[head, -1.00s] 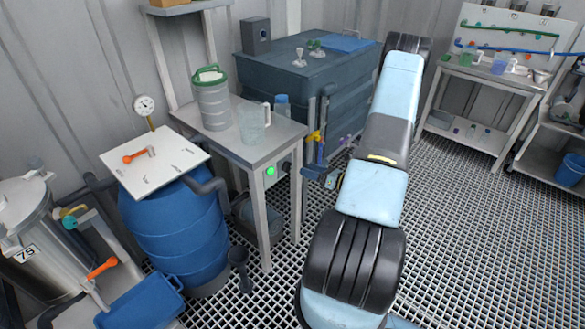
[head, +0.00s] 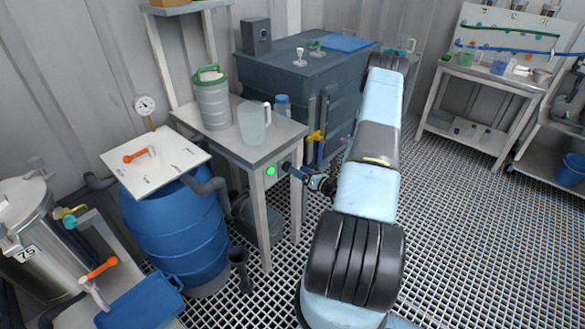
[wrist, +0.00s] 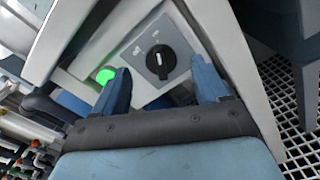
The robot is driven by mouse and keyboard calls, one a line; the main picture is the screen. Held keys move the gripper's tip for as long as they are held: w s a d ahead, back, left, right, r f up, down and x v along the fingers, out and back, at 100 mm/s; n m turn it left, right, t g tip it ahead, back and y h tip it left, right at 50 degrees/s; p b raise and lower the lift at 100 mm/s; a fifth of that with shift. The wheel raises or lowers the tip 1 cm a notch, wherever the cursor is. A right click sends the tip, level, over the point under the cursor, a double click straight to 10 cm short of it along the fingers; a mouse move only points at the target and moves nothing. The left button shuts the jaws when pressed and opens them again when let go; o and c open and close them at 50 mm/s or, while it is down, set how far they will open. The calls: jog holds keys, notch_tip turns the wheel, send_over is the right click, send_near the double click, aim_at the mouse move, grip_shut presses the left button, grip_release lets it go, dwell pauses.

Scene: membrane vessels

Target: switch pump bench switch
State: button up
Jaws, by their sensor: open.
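The pump bench (head: 232,138) is a grey table left of my arm in the head view. Its front panel carries a lit green lamp (head: 271,171). In the wrist view the bench switch (wrist: 160,61) is a black rotary knob with a white mark, on a grey plate beside the green lamp (wrist: 105,75). My gripper (wrist: 161,67) is open, its blue fingers apart on the left and right of the knob. I see no contact with the knob. In the head view my gripper (head: 293,172) is at the bench front, and the knob is not clearly visible.
A jug (head: 253,123) and a green-rimmed container (head: 211,97) stand on the bench. A blue barrel (head: 180,235) is at left, a dark blue tank (head: 300,75) behind. Yellow and purple valves sit just beyond my gripper. The grated floor at right is clear.

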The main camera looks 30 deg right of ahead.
aim_at(287, 166)
jog(key=shift+x, duration=2.2)
jog(key=shift+c, duration=0.5)
jog(key=c, duration=1)
jog(key=shift+o, duration=0.2)
jog(key=shift+n, duration=0.4)
jog(key=n, duration=0.7)
jog(key=a+n, duration=0.1)
jog(key=n, duration=0.3)
jog(key=shift+s, duration=0.3)
jog(key=shift+f, duration=0.1)
